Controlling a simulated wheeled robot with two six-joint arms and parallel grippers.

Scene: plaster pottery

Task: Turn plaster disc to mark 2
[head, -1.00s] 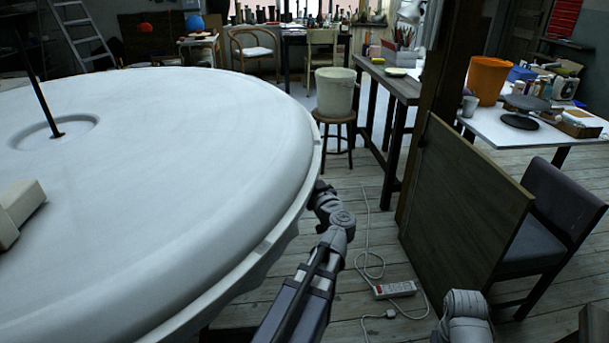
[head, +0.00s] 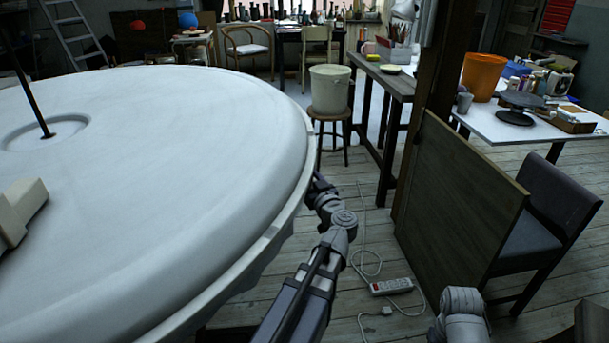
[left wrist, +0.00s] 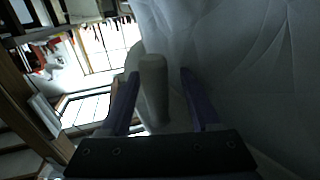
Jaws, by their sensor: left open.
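The large white plaster disc (head: 190,150) fills the left of the head view, with a dark rod (head: 30,90) standing in its round central recess. My left arm reaches up to the disc's right rim, and its gripper is hidden there in the head view. In the left wrist view my left gripper (left wrist: 158,78) is open. A pale rounded peg (left wrist: 153,88) stands between its fingers, with gaps visible on both sides. A pale, creased surface (left wrist: 240,60) lies along the right of that view. No numbered mark is legible. My right gripper is out of view.
A cream block (head: 22,205) is at the disc's left. A stool with a bucket (head: 330,88), a wooden panel (head: 455,205) and a chair (head: 545,215) stand to the right. A power strip (head: 391,286) and cable lie on the floor.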

